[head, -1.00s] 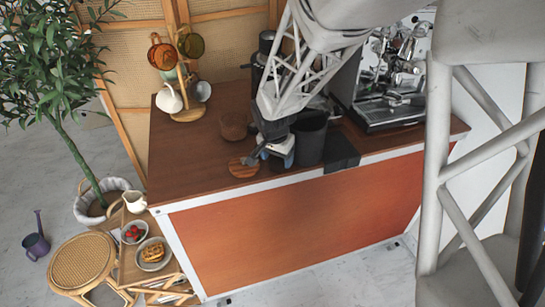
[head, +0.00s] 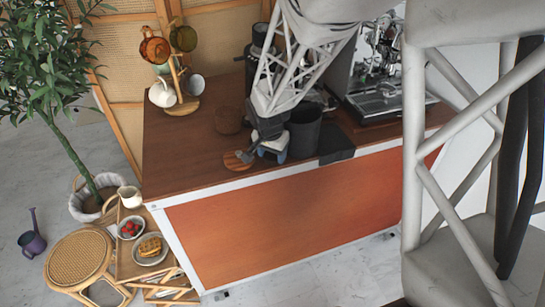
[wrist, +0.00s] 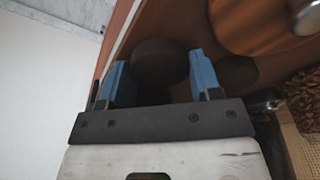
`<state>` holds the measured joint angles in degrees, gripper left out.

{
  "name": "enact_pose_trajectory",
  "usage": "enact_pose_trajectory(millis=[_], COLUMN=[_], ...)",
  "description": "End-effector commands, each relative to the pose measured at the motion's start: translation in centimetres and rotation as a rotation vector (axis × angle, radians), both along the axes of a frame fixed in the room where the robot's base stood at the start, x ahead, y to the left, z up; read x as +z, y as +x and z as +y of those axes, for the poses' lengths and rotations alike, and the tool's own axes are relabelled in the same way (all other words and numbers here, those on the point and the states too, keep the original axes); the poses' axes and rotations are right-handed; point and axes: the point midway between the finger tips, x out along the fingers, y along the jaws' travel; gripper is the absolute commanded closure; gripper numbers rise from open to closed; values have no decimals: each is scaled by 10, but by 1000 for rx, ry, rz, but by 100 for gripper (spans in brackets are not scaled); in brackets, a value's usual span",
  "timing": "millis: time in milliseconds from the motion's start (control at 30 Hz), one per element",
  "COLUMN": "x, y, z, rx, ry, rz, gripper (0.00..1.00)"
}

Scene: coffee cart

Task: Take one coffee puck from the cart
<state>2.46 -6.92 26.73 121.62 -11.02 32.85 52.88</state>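My gripper (head: 268,153) is low over the near edge of the cart (head: 190,172), between a wooden disc and a black canister. In the wrist view its two blue fingers (wrist: 160,80) stand apart. A dark brown round thing (wrist: 160,62), which looks like a coffee puck, lies between and just beyond the fingertips, with gaps visible at its sides. Whether it is a puck, and its depth, are hard to tell in the dim light. A second dark round patch (wrist: 236,73) lies right of the fingers; it may be a puck or shadow. No puck is discernible in the head view.
The black canister (head: 304,135) stands close right of my gripper. The wooden disc (head: 237,160) lies left, a brown bowl (head: 228,121) behind. The espresso machine (head: 380,95) and mug tree (head: 182,108) stand further away. The left countertop is clear.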

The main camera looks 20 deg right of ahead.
Motion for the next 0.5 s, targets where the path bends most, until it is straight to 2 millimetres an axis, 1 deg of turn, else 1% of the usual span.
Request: enact_pose_trajectory(millis=[500], x=[3], y=[0], z=[2], rx=[0], ry=[0], rz=[0], gripper=[65])
